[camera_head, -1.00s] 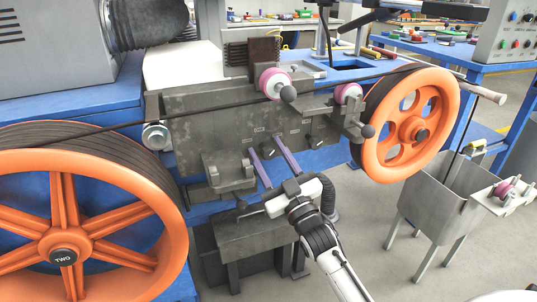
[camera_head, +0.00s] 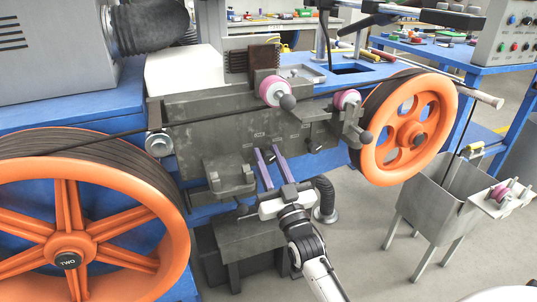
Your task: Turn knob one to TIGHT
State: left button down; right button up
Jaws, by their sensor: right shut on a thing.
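My right gripper (camera_head: 268,152) reaches up from below to the grey machine panel. Its two purple fingers are on either side of the left dark knob (camera_head: 268,156) and are shut on it. The fingers partly hide this knob. A second dark knob (camera_head: 315,144) sits on the panel to the right, free of the gripper. Small labels are by the knobs, but I cannot read them, so I cannot tell which knob is one or where it points. My left gripper is not in view.
A large orange wheel (camera_head: 63,205) marked TWO stands at the left. Another orange wheel (camera_head: 410,128) stands at the right, with a belt running between them. Pink rollers (camera_head: 274,89) sit above the knobs. A grey bin (camera_head: 440,205) stands on the floor at the right.

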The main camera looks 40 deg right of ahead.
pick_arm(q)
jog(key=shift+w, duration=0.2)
pick_arm(e)
jog(key=o, duration=0.9)
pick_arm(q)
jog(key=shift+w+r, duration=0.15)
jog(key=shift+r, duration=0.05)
pick_arm(e)
jog(key=shift+o, duration=0.7)
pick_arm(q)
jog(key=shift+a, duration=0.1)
